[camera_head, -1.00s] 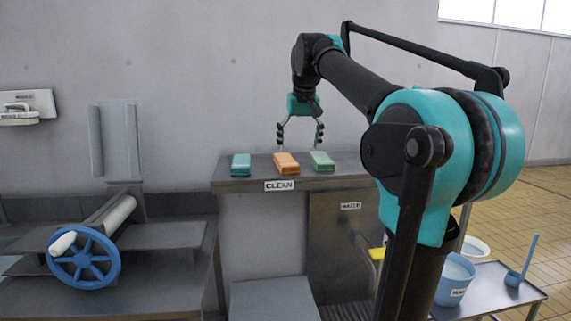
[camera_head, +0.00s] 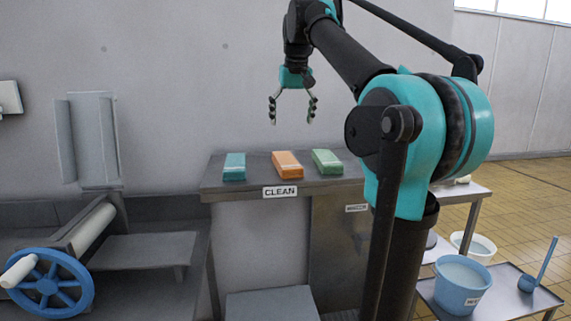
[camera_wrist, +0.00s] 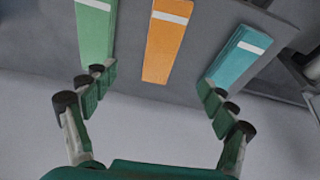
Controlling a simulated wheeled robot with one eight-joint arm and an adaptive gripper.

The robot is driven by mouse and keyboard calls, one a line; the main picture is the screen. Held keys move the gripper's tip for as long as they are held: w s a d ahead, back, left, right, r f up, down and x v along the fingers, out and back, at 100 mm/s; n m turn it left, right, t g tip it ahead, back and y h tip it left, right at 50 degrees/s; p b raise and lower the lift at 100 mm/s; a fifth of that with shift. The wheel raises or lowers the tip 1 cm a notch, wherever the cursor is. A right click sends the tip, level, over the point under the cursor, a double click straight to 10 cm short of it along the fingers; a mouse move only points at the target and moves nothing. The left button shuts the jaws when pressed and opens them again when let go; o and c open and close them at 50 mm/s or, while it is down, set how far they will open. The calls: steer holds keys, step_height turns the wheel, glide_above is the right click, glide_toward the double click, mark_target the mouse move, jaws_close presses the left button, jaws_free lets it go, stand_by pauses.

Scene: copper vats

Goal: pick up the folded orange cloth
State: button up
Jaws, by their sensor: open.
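The folded orange cloth (camera_head: 288,165) lies on a grey metal shelf (camera_head: 222,190), between a folded teal cloth (camera_head: 234,167) on its left and a folded green cloth (camera_head: 326,162) on its right. My gripper (camera_head: 292,121) is open and empty, in the air above the orange cloth. In the wrist view the orange cloth (camera_wrist: 166,45) has a white band and lies in line with the gap between my open fingers (camera_wrist: 158,95), beyond their tips. The green cloth (camera_wrist: 96,32) is at the left there and the teal cloth (camera_wrist: 238,55) at the right.
The shelf's front edge carries a CLEAN label (camera_head: 280,191). A blue handwheel (camera_head: 46,287) with a roller is at the lower left. A blue bucket (camera_head: 462,287) and a blue ladle (camera_head: 530,282) are on a low table at the right.

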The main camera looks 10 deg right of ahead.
glide_above(286, 159)
steer(key=s, duration=0.3)
steer(key=f, duration=0.9)
steer(key=shift+w+d, duration=0.1)
steer(key=shift+d, duration=0.25)
steer(key=shift+w+a+x, duration=0.15)
steer(key=shift+x, duration=1.2)
steer(key=shift+w+a+x, duration=0.1)
steer(key=shift+w+x, duration=0.05)
steer(key=shift+x, duration=1.2)
steer(key=shift+r, duration=0.15)
steer(key=c, duration=1.4)
